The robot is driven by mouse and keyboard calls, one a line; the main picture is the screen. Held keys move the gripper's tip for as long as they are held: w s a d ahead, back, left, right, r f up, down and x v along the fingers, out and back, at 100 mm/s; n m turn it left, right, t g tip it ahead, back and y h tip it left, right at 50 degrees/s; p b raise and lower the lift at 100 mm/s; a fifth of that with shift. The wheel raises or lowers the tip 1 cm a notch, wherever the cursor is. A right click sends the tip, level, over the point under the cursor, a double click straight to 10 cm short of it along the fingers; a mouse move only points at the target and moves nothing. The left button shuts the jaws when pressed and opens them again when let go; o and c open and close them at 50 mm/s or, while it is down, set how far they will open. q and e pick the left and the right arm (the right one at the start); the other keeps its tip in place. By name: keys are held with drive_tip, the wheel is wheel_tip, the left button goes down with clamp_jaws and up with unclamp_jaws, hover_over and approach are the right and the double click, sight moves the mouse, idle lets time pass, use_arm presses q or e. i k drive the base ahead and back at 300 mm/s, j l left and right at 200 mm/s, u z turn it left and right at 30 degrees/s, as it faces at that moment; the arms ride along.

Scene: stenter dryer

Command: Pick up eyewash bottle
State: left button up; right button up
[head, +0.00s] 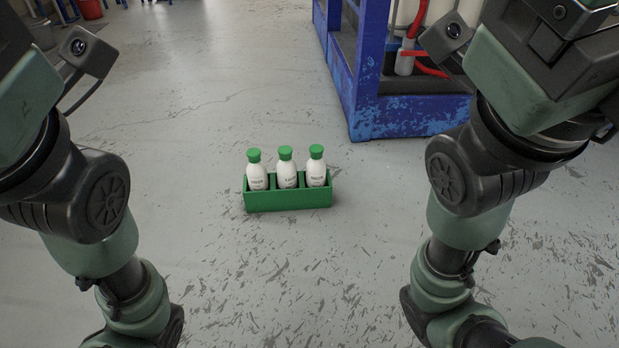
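Three white eyewash bottles with green caps stand upright in a green holder (288,201) on the floor, in the middle of the head view. They are the left bottle (257,177), the middle bottle (287,174) and the right bottle (316,172). Each sits in its own compartment, with its lower part hidden by the holder's front wall. My two arms show at the left and right sides, apart from the holder. Neither gripper can be made out in the view.
A blue metal frame (411,115) with worn paint stands at the back right, with red hoses and pale containers inside. A red bucket (90,9) and other items are at the far left. The scuffed grey floor (200,110) around the holder is clear.

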sight(257, 173)
drive_tip(key=i+l, duration=0.35)
drive_tip(key=i+l+u, duration=0.1)
drive_tip(key=i+l, duration=0.25)
drive_tip(key=l, duration=0.2)
drive_tip(key=i+l, duration=0.35)
drive_tip(key=l, duration=0.15)
